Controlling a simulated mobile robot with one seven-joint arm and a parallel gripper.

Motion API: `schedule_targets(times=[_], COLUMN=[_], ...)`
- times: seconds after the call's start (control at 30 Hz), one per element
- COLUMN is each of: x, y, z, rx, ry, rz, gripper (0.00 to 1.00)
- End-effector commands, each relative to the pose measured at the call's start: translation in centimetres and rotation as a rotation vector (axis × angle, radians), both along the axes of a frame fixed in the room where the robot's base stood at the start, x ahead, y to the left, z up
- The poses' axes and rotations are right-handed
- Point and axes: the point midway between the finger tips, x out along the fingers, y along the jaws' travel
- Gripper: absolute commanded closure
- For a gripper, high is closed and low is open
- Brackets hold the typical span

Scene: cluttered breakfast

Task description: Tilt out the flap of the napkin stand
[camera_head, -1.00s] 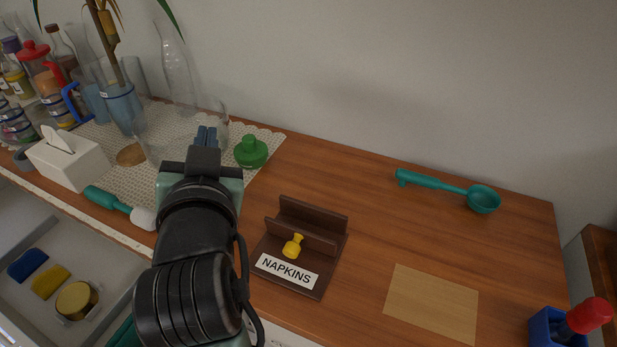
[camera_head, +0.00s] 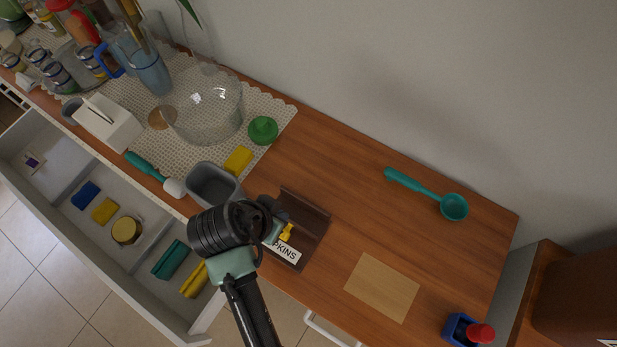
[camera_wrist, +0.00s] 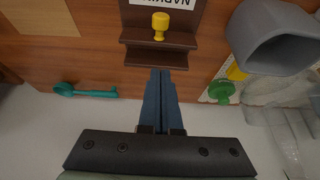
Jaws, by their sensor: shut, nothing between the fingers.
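The dark brown napkin stand (camera_head: 312,214) is on the wooden counter, partly hidden by my arm in the head view. It has a yellow knob (camera_head: 286,232) and a white label (camera_head: 287,251) whose lettering is partly hidden. In the wrist view the stand (camera_wrist: 160,58) is at the top, with the knob (camera_wrist: 160,24) near its middle and the label upside down. My gripper (camera_wrist: 161,72) is shut and empty, its blue fingertips pointing at the stand's brown ledge. I cannot tell whether they touch it. The flap looks upright, not clearly tilted out.
A grey container (camera_head: 212,184) and a yellow block (camera_head: 238,160) stand left of the napkin stand, near a green lidded thing (camera_head: 263,130). A teal scoop (camera_head: 430,194) lies behind right. An open drawer (camera_head: 60,222) is at front left. The counter right of the stand is mostly clear.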

Motion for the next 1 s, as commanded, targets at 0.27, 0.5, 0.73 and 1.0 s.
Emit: schedule_targets(times=[0.27,0.5,0.73,1.0], x=[0.3,1.8,2.8,3.2], y=[-0.6,-1.6,-2.3,-2.5], z=[-2.1,-5.8,-8.3,-9.1], rx=[-0.005,-0.004,-0.003,-0.002], ry=[0.014,0.012,0.010,0.008], rz=[-0.005,-0.004,-0.004,-0.003], gripper=[1.00,1.00,1.00,1.00])
